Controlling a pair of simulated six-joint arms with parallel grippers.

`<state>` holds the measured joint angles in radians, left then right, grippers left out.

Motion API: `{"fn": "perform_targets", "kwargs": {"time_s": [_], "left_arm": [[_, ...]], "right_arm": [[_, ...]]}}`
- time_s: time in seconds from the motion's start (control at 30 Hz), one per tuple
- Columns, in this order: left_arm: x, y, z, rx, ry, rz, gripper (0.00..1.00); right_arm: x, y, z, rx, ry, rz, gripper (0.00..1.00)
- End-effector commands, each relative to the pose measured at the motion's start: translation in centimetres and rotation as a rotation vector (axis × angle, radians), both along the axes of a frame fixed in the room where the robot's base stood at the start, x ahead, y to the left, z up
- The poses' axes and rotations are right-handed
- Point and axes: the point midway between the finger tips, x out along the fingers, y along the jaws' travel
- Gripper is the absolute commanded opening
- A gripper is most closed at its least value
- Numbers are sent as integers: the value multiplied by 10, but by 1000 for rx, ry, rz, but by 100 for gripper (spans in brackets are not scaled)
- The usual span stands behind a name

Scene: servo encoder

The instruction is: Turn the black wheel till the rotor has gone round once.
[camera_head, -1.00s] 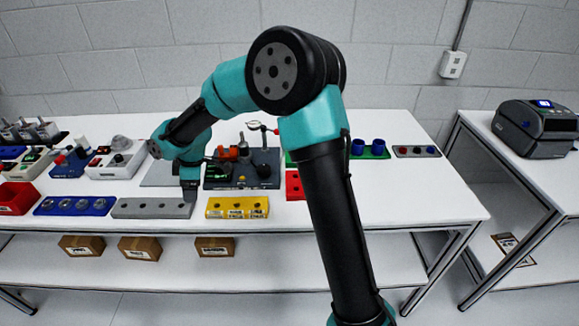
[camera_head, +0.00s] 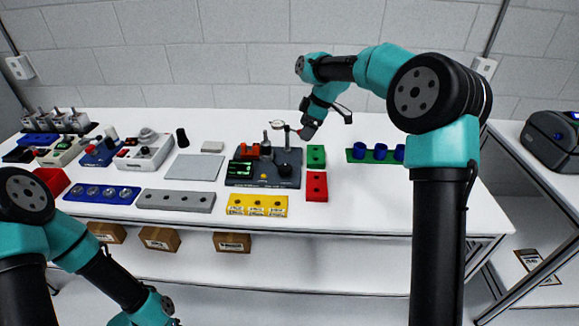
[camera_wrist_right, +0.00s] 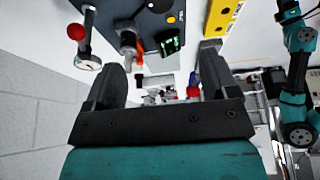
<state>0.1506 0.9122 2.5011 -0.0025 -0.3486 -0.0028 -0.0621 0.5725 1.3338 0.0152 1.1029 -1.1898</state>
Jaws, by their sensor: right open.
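The dark grey encoder station (camera_head: 262,180) stands mid-table, with a green screen (camera_head: 239,168), an orange-red part (camera_head: 250,152) and a small upright post (camera_head: 266,143). A round black knob (camera_head: 284,169), seemingly the black wheel, sits on its right side; a black knob also shows at the top of the right wrist view (camera_wrist_right: 158,5). I cannot make out the rotor clearly. My right gripper (camera_head: 306,132) is above the station's back right corner, near the dial gauge. In the right wrist view its fingers (camera_wrist_right: 160,78) are wide apart with nothing between them. My left gripper is out of frame.
A dial gauge (camera_head: 277,125) with a red ball stands at the station's back. Green (camera_head: 316,154) and red (camera_head: 317,186) blocks lie right of it, a yellow block (camera_head: 258,206) in front, a grey plate (camera_head: 194,167) left.

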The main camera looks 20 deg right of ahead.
Motion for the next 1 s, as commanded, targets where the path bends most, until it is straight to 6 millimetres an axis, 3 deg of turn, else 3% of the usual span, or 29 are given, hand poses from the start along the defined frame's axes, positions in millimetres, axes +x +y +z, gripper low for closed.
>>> {"fn": "perform_targets", "kwargs": {"time_s": [0.27,1.0], "left_arm": [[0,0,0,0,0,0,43],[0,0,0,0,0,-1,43]], "right_arm": [[3,8,-21,0,2,1,80],[19,53,-136,0,2,1,80]]}}
